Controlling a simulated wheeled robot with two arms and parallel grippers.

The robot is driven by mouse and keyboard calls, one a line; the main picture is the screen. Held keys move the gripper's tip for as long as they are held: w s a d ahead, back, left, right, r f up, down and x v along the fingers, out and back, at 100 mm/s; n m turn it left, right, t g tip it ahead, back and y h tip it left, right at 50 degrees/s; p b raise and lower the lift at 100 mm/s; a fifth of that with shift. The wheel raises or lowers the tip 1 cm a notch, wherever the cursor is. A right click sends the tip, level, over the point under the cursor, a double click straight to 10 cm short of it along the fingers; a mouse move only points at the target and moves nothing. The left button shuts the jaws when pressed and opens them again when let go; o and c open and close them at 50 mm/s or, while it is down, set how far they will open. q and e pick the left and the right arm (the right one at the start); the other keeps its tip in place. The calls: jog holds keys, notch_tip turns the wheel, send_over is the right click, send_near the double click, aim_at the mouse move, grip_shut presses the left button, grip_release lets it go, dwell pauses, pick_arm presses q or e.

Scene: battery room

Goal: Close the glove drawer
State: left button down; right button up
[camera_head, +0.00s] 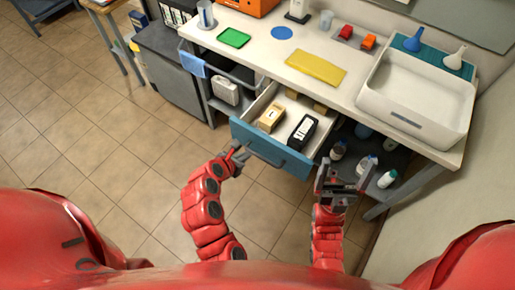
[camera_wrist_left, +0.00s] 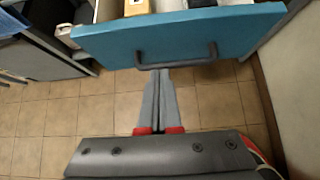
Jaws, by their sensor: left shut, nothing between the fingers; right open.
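The drawer (camera_head: 270,148) with a blue front stands pulled out under the white worktop. In it lie a tan box (camera_head: 271,118), a black item with a white label (camera_head: 302,132) and further tan boxes at the back. The blue front with its dark bar handle (camera_wrist_left: 177,60) fills the top of the left wrist view. My left gripper (camera_head: 238,152) is shut and empty, its fingertips close to the handle; I cannot tell whether they touch it. My right gripper (camera_head: 342,180) is open and empty, to the right of the drawer, in front of the lower shelf.
The worktop (camera_head: 262,55) holds a white basin (camera_head: 415,95), a yellow cloth (camera_head: 316,68), a green tray (camera_head: 233,38) and red and orange pieces. Several bottles (camera_head: 387,178) stand on the shelf below right. The tiled floor left of the drawer is clear.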

pick_arm(q)
jog(key=p, duration=0.3)
send_near(262, 149)
jog(key=x, duration=0.5)
jog(key=shift+w+d+r, duration=0.1)
jog(key=shift+w+r, duration=0.05)
jog(key=shift+r, duration=0.1)
jog(key=shift+w+d+f, duration=0.15)
jog(key=shift+f, duration=0.2)
